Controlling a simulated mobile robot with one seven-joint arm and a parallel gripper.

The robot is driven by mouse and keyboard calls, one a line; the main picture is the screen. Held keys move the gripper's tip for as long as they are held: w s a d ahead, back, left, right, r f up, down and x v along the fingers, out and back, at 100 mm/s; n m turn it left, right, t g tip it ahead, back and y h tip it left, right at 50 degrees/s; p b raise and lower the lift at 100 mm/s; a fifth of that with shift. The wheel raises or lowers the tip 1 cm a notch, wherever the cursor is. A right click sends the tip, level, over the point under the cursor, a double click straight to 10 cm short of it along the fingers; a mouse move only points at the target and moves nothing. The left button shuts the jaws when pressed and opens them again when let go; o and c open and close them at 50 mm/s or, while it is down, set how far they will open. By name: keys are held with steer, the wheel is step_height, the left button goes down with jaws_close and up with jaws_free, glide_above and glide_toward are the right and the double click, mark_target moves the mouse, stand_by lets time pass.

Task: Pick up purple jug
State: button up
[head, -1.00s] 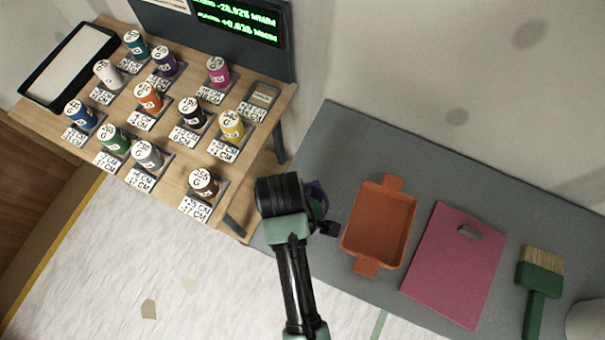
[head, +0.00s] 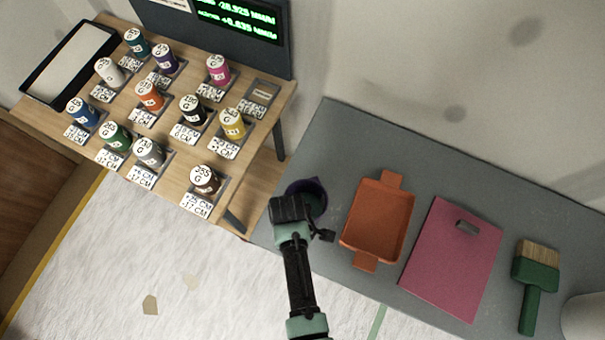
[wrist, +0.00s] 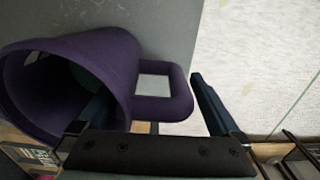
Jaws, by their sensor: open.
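The purple jug (head: 318,186) stands on the grey table at its left end, partly hidden behind my gripper in the head view. In the wrist view the jug (wrist: 122,62) fills the left side, with its wide mouth facing the camera and its square-looped handle (wrist: 181,95) pointing right. My gripper (wrist: 150,85) is open. Its left finger shows within the outline of the jug's mouth, and its right finger is just right of the handle, with a gap. The jug's near wall and the handle lie between the fingers. Contact cannot be told.
On the grey table (head: 345,135), right of the jug, lie an orange tray (head: 378,222), a pink board (head: 452,262) and a green brush (head: 537,285). A wooden table (head: 120,178) with several labelled cans and a display (head: 238,18) stands left.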

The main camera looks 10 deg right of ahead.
steer(key=shift+f, duration=0.6)
steer(key=shift+c, duration=0.3)
jaws_close()
